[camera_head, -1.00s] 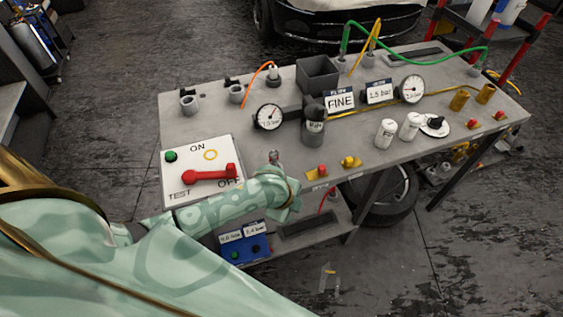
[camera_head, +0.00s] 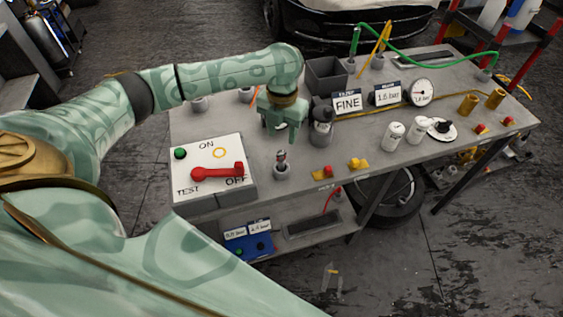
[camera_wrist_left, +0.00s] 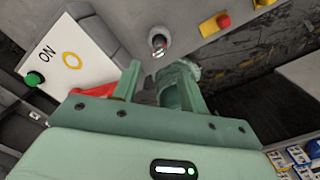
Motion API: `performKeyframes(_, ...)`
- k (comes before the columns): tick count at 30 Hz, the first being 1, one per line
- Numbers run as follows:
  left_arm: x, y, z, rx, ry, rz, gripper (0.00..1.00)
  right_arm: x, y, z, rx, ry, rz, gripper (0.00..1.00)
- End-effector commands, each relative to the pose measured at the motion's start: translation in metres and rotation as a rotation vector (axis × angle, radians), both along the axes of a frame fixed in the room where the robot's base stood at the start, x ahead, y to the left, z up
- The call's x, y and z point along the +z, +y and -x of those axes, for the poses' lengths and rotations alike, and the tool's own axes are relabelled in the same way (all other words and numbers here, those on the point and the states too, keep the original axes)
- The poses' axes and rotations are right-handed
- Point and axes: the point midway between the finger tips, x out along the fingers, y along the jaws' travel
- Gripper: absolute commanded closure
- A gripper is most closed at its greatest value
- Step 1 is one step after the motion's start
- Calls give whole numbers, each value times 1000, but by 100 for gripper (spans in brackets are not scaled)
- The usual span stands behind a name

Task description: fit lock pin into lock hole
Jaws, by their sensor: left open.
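A white panel (camera_head: 205,180) carries a red lever (camera_head: 217,172) pointing to OFF and a yellow ring (camera_head: 219,153) that seems to mark the lock hole. My left gripper (camera_head: 283,133) is open and empty, pointing down above and slightly behind the pin. My right gripper is out of view.
A dark bottle (camera_head: 321,128) stands right of my gripper, near the FINE sign (camera_head: 347,103). White bottles (camera_head: 392,135) stand further right. A grey open box (camera_head: 326,75) is behind.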

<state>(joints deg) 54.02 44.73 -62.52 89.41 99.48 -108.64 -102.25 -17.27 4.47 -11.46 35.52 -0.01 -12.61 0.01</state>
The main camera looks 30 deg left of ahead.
Motion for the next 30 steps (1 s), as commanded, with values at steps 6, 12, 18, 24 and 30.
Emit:
performKeyframes(6, -52, -1, 0, 2, 1, 1, 57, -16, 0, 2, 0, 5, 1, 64)
performKeyframes(12, -66, -1, 0, 2, -2, 2, 57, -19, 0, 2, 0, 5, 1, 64)
performKeyframes(18, -91, 1, 3, 4, 1, 1, 57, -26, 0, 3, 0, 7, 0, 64)
performKeyframes(24, -117, 1, 3, 1, -1, 1, 57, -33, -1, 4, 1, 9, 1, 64)
performKeyframes(30, -116, 1, 3, 1, -3, 1, 60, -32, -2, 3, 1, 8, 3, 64)
